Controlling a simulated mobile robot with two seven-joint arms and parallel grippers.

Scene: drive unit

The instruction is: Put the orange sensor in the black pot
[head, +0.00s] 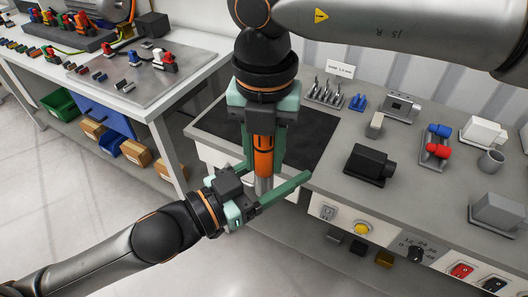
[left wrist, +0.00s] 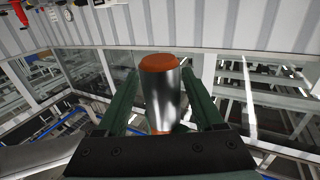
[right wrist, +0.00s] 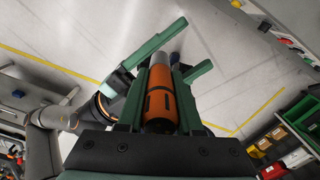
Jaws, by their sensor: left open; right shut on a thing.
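The orange sensor (head: 263,158) is a cylinder with an orange body and a bare metal lower end. It hangs upright in my right gripper (head: 263,150), which is shut on its orange part. My left gripper (head: 272,178) is open, its fingers on either side of the metal end. In the left wrist view the sensor (left wrist: 163,95) stands between the open fingers; I cannot tell whether either touches it. The right wrist view shows the sensor (right wrist: 161,100) between my right fingers.
A black mat (head: 310,125) lies on the grey bench behind the grippers. A black block-shaped device (head: 369,165), a grey cup (head: 490,161) and red and blue parts stand to the right. A second table (head: 120,90) with coloured parts is at the left.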

